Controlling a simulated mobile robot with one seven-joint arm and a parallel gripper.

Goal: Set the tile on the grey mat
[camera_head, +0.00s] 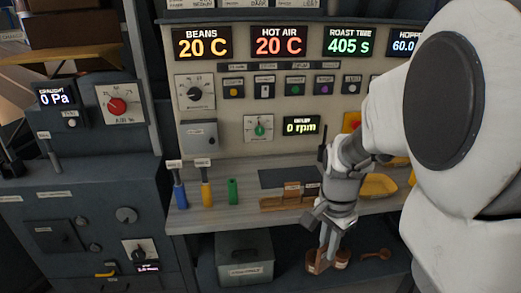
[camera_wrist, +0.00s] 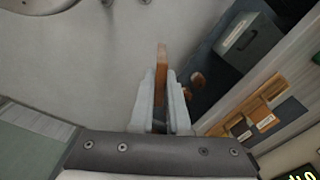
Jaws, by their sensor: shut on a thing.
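My gripper (camera_head: 327,246) hangs in front of the counter's front edge, lower than the worktop. In the wrist view its two fingers (camera_wrist: 161,105) are shut on a thin orange-brown tile (camera_wrist: 161,62), which sticks out beyond the fingertips. In the head view the tile (camera_head: 317,265) shows at the fingertips. The grey mat (camera_head: 284,177) is a dark rectangle on the worktop, behind the wooden rack and up to the left of my gripper. The mat also shows at the right of the wrist view (camera_wrist: 286,116). My arm may hide its right part.
A wooden rack (camera_head: 283,202) stands in front of the mat. Blue, yellow and green (camera_head: 232,191) upright things stand to its left. A yellow tray (camera_head: 378,186) lies behind my wrist. Below the counter are a grey box (camera_head: 245,257), small brown cups and a brown scoop (camera_head: 378,254).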

